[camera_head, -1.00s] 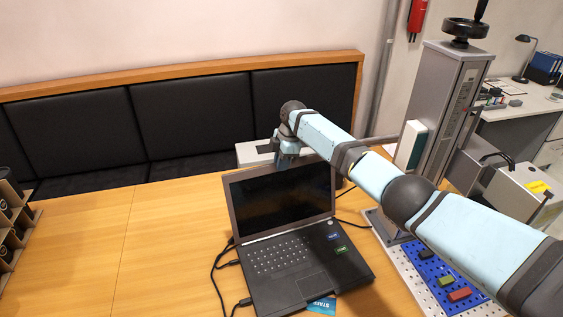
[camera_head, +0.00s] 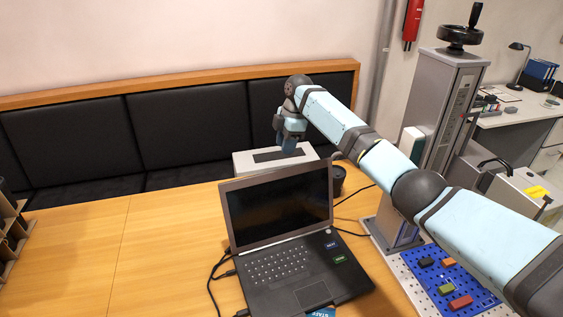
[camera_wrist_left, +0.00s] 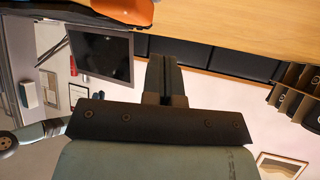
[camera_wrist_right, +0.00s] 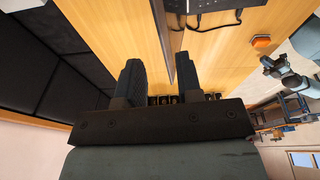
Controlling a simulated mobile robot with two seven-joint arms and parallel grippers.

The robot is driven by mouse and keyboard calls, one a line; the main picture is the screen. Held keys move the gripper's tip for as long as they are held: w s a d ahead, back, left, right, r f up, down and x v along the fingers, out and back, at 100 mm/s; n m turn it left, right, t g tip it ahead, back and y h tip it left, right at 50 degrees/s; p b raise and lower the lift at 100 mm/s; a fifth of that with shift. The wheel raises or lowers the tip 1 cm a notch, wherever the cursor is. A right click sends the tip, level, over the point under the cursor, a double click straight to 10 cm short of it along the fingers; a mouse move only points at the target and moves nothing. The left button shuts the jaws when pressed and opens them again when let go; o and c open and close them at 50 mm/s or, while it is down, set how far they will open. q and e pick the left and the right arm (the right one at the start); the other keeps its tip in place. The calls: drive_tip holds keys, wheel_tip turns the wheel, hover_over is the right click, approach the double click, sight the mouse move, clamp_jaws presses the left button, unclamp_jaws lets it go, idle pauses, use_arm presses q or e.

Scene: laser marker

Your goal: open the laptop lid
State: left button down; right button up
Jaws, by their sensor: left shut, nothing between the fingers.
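The laptop (camera_head: 283,262) stands open on the wooden table. Its lid (camera_head: 277,208) is raised, with the dark screen facing me and the keyboard bare. My right gripper (camera_head: 289,146) is behind and above the lid's top edge in the head view, apart from it. In the right wrist view its two fingers (camera_wrist_right: 158,80) are spread with nothing held, and the lid (camera_wrist_right: 162,38) shows edge-on beyond them. A dark screen there (camera_wrist_left: 102,54) appears to be the laptop lid.
A white box (camera_head: 258,161) stands behind the laptop, with a dark cup (camera_head: 339,180) beside the lid. Cables run along the laptop's left side. The marking machine (camera_head: 440,115) and a blue perforated plate (camera_head: 437,283) are at right.

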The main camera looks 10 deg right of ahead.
use_arm(q)
drive_tip(key=shift+f, duration=0.2)
use_arm(e)
drive_tip(key=v, duration=0.4)
use_arm(q)
drive_tip(key=shift+r, duration=0.1)
use_arm(e)
drive_tip(key=shift+f, duration=0.15)
